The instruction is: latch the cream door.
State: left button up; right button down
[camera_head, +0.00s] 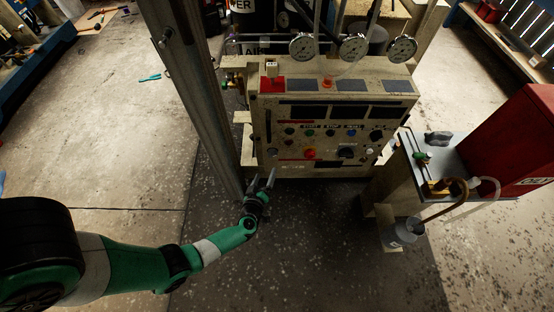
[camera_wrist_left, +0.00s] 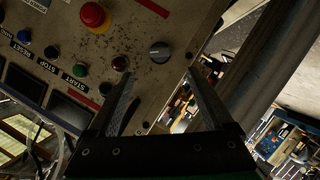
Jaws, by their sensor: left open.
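The cream door (camera_head: 325,165) is the worn front panel of the compressor's control cabinet, with buttons, knobs and dark displays on it. It looks closed or nearly closed; I cannot tell if it is latched. In the left wrist view, the cream panel (camera_wrist_left: 135,35) fills the upper left, with a grey round knob (camera_wrist_left: 160,52) near its edge. My left gripper (camera_head: 263,180) is open and empty, low in front of the panel's lower left corner. In the left wrist view, its fingers (camera_wrist_left: 158,76) point at the panel around the knob's line, apart from it. My right gripper is not in view.
A metal post (camera_head: 190,90) stands just left of the cabinet. Three gauges (camera_head: 353,48) rise behind its top. A side table (camera_head: 440,160) with small parts and a red box (camera_head: 515,140) stands at right. The floor in front is clear.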

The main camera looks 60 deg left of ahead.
aim_at(272, 156)
pick_arm(q)
jog(key=b+x, duration=0.7)
jog(key=x, duration=0.3)
jog(key=shift+w+a+f, duration=0.2)
jog(key=shift+a+f, duration=0.05)
jog(key=shift+f, duration=0.05)
jog(key=shift+w+a, duration=0.25)
jog(key=shift+a, duration=0.05)
jog(key=shift+r, duration=0.1)
grip_shut()
jog(key=n+t, duration=0.2)
jog(key=n, duration=0.1)
jog(key=shift+s, duration=0.1)
jog(key=shift+n+t, duration=0.5)
jog(key=shift+n, duration=0.5)
